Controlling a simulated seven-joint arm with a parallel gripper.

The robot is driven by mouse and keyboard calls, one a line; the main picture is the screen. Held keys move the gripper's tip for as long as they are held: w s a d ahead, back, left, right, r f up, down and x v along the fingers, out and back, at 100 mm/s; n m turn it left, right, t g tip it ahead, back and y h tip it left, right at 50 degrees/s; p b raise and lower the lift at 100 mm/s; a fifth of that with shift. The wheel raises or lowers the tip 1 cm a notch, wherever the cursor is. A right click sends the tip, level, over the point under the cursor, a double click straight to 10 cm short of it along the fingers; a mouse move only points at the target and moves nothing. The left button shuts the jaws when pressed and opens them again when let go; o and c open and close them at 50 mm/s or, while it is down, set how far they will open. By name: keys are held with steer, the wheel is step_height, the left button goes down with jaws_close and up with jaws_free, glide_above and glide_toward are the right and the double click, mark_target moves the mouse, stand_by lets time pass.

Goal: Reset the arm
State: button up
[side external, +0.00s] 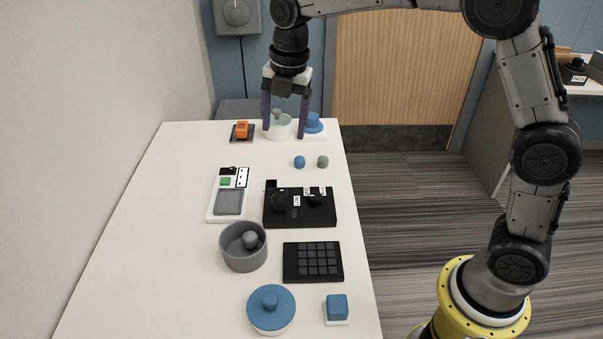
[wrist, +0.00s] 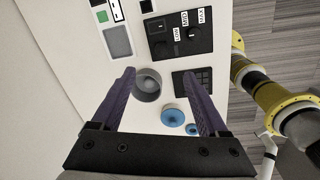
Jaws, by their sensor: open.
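My gripper (side external: 286,120) hangs from my raised arm at the far end of the white table, pointing down.
The table (side external: 150,240) holds a black knob box (side external: 300,208), white panel (side external: 228,195), keypad (side external: 313,261), grey bowl (side external: 243,247), blue lid (side external: 271,309), blue block (side external: 337,307), orange block (side external: 242,130) and two small balls (side external: 300,162). A wall borders the left; the table's left front is clear.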

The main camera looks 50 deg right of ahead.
steer(key=s+d+r+m+t, duration=0.25)
steer(key=s+r, duration=0.25)
steer(key=s, duration=0.3)
steer(key=s+d+r+m+t, duration=0.1)
steer(key=s+d+r+m, duration=0.3)
steer(key=s, duration=0.4)
steer(key=s+f+m, duration=0.3)
steer(key=s+m, duration=0.3)
steer(key=m, duration=0.2)
steer(key=s+f+m, duration=0.4)
steer(key=s+m, duration=0.3)
steer(key=m, duration=0.2)
steer(key=shift+s+f+t, duration=0.2)
steer(key=shift+f+t, duration=0.1)
steer(key=shift+t, duration=0.05)
steer(key=shift+c, duration=0.3)
